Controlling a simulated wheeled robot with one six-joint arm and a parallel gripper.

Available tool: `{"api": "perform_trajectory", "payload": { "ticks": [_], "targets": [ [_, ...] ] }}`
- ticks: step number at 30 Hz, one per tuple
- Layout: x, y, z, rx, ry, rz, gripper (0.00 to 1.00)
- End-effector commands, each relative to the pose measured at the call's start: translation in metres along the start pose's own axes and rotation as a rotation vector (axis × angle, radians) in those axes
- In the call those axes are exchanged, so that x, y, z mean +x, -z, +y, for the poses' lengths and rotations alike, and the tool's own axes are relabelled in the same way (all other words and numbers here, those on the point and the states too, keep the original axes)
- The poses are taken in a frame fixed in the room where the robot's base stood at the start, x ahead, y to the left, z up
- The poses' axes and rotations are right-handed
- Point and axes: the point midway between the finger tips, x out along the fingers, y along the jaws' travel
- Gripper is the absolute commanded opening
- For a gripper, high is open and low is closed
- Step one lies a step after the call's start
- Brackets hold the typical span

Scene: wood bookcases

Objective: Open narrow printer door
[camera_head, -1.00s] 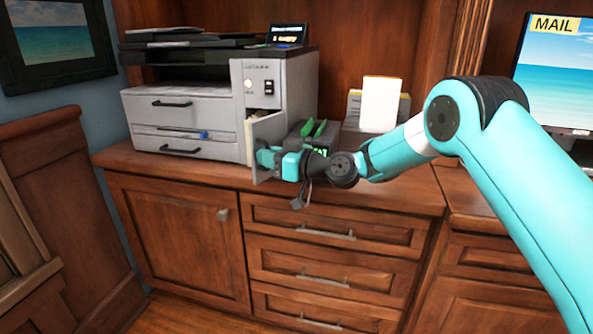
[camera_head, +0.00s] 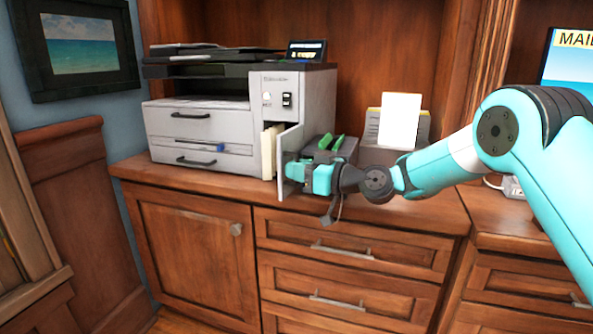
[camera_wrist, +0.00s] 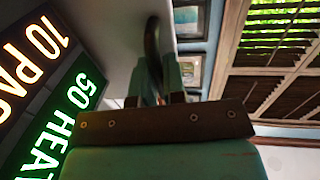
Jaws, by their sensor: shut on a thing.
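The grey printer (camera_head: 205,130) stands on the wooden counter at the left in the head view. Its narrow door (camera_head: 290,139), at the lower right of its front, stands swung out from the body. Pale, paper-like contents (camera_head: 268,150) show in the opening. My gripper (camera_head: 291,171) is at the outer face of the door, shut on its handle. In the wrist view the dark curved handle (camera_wrist: 153,42) lies between my gripper's fingers (camera_wrist: 160,82), beside the pale door face (camera_wrist: 115,35). The fingertips are partly hidden.
A machine with green parts (camera_head: 330,146) stands close to the right of the door, behind my gripper. A paper holder (camera_head: 399,125) is farther right. Drawers (camera_head: 350,241) lie below the counter (camera_head: 225,183). The space in front of the printer is clear.

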Motion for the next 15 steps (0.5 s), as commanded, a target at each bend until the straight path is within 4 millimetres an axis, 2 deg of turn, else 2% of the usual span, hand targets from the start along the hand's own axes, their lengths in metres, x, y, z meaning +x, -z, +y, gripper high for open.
{"api": "perform_trajectory", "payload": {
  "ticks": [1, 2, 3, 5, 15],
  "targets": [
    [-0.0006, 0.0012, 0.0018, 0.000, -0.005, 0.002, 0.00],
    [-0.0006, 0.0012, 0.0019, 0.000, -0.005, 0.002, 0.16],
    [-0.0006, 0.0011, 0.0018, 0.000, -0.005, 0.002, 0.25],
    [-0.0005, 0.0010, 0.0016, 0.000, -0.004, 0.002, 0.36],
    [-0.0042, 0.0005, 0.0012, 0.000, -0.003, 0.001, 0.36]
  ]
}}
